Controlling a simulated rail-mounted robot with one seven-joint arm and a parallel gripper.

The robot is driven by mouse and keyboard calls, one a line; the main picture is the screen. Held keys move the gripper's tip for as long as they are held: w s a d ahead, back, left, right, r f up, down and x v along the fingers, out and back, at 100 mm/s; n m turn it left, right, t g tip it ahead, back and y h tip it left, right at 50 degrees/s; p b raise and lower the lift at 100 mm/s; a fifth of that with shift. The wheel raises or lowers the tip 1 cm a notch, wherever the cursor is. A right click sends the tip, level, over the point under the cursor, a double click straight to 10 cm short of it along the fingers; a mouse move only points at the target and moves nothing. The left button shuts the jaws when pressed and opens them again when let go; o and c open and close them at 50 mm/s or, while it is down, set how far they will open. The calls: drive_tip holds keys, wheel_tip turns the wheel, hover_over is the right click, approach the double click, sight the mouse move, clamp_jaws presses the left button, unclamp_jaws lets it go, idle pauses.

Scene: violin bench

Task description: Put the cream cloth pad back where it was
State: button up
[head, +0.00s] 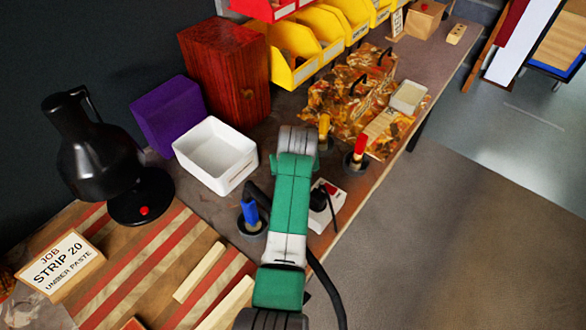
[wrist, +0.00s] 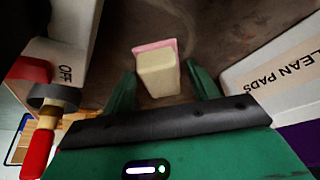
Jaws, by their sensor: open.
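In the wrist view the cream pad (wrist: 158,76), a small cream block with a pink edge along its far side, is over the brown bench surface. My gripper (wrist: 161,70) is open, with one green finger on each side of the pad. Gaps show between the pad and both fingers. I cannot tell how high the fingers are above the bench. In the head view my arm hides the pad and the fingertips. A white box marked CLEAN PADS (wrist: 268,82) stands to the right in the wrist view; the white open bin (head: 213,158) in the head view appears to be it.
A white box marked OFF (wrist: 70,65) stands close on the left in the wrist view; a white switch box (head: 328,212) is right of my arm in the head view. Blue-handled (head: 250,215) and red-handled (head: 358,150) tools stand nearby.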

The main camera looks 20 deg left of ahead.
drive_tip(key=p+v, duration=0.5)
drive_tip(key=v, duration=0.7)
drive_tip(key=shift+w+r, duration=0.1)
drive_tip(key=d+r+m+t, duration=0.1)
drive_tip(key=d+r+t, duration=0.35)
drive_tip(key=r, duration=0.65)
drive_tip(key=d+r+m+t, duration=0.2)
drive_tip(key=d+r+t, duration=0.3)
drive_tip(key=r, duration=0.6)
drive_tip(key=s+d+r+m+t+h, duration=0.1)
drive_tip(key=s+d+r+t, duration=0.1)
drive_tip(key=s+r, duration=0.5)
drive_tip(key=s+d+r+m+t, duration=0.1)
drive_tip(key=s+d+r+t, duration=0.2)
drive_tip(key=s+r+t, duration=0.2)
drive_tip(key=s+d+r+m+t+h, duration=0.1)
drive_tip(key=s+d+r+t, duration=0.2)
drive_tip(key=s+r, duration=0.6)
wheel_tip(320, 180, up, 3)
drive_tip(key=shift+s+f+t+h, duration=0.15)
drive_tip(key=shift+t+h, duration=0.15)
drive_tip(key=shift+t, duration=0.45)
drive_tip(key=shift+d, duration=0.1)
